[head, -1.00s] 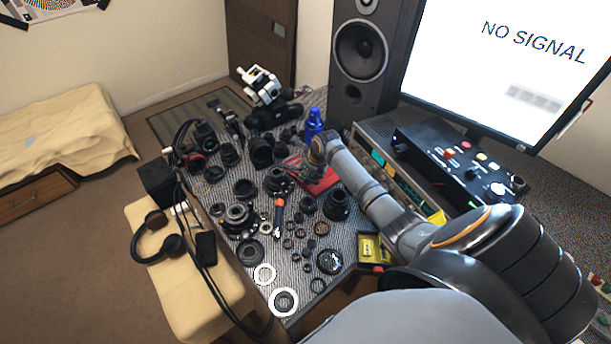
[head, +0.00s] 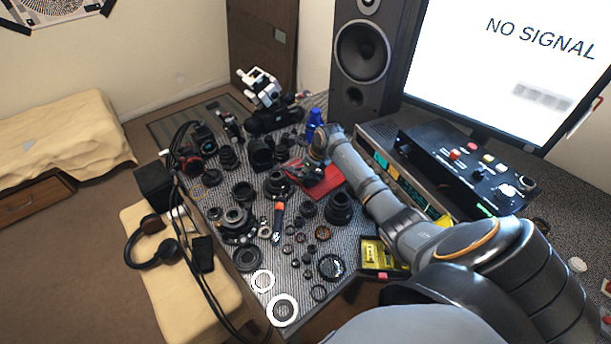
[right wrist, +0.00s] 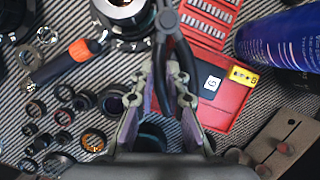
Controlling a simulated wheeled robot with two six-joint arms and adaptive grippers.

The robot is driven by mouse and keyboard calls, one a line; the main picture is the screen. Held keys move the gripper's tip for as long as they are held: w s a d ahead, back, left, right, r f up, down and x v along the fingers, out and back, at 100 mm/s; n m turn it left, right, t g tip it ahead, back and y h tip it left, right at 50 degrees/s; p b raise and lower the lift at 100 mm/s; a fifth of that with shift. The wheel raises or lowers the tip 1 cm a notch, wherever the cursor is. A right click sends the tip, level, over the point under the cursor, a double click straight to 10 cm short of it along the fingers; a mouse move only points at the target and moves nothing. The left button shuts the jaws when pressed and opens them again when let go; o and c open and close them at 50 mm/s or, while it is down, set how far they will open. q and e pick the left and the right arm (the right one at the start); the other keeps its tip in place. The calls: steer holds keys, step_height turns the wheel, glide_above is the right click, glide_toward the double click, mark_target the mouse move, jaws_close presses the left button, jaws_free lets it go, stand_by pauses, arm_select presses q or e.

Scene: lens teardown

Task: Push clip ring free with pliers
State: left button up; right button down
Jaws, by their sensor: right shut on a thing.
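My right gripper (head: 306,173) is above the red case in the head view. In the right wrist view its two pale fingers (right wrist: 158,80) are shut on the dark pliers (right wrist: 161,45), which point toward the top edge. The pliers' tip lies close to the right side of a dark lens barrel (right wrist: 128,22); I cannot tell whether they touch. That barrel also shows in the head view (head: 277,186), upright on the striped mat. I cannot single out the clip ring. My left gripper is not in view.
The red case (right wrist: 224,101) with small bits lies right of the pliers, beside a blue can (right wrist: 285,38). An orange-tipped screwdriver (head: 278,222) and several loose rings and lens parts crowd the mat (head: 215,225). A monitor and speaker (head: 362,50) stand behind.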

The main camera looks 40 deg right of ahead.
steer(key=shift+w+n+y, duration=0.4)
steer(key=shift+w+n, duration=0.6)
steer(key=shift+w, duration=0.1)
steer(key=shift+s+d+r+p, duration=0.2)
steer(key=shift+s+d+p, duration=0.15)
steer(key=shift+p, duration=0.5)
steer(key=shift+s+d, duration=0.1)
steer(key=shift+s, duration=0.1)
steer(key=shift+d+f, duration=0.1)
steer(key=shift+f, duration=0.05)
steer(key=shift+p, duration=0.3)
step_height(320, 180, up, 6)
steer(key=p, duration=0.8)
